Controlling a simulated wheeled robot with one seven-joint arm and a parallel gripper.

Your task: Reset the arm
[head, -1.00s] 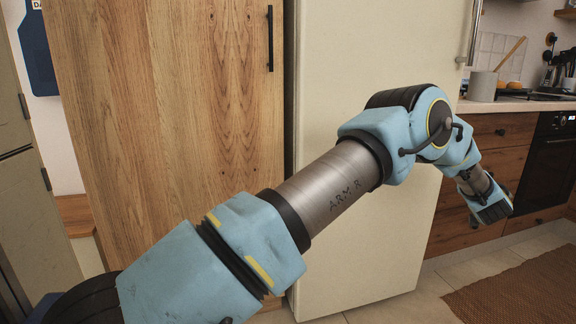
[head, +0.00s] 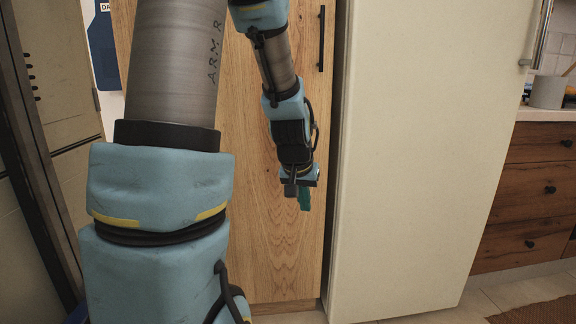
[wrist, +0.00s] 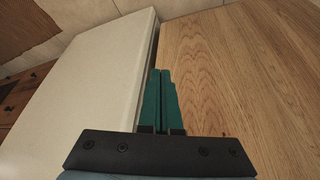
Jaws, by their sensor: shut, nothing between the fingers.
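My arm rises on the left of the head view and folds over, so that my gripper (head: 304,198) hangs pointing down in front of the wooden cabinet door. In the wrist view my gripper (wrist: 161,75) shows its two green fingers side by side, shut with nothing between them. Its fingertips lie in line with the gap between the white fridge and the wooden door. I cannot tell how far they are from either surface.
The wooden cabinet door (head: 265,245) with a black handle (head: 322,38) stands behind my arm. The white fridge (head: 420,150) is right of it. Wooden drawers (head: 525,195) under a counter (head: 550,114) are at far right. Tiled floor shows below.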

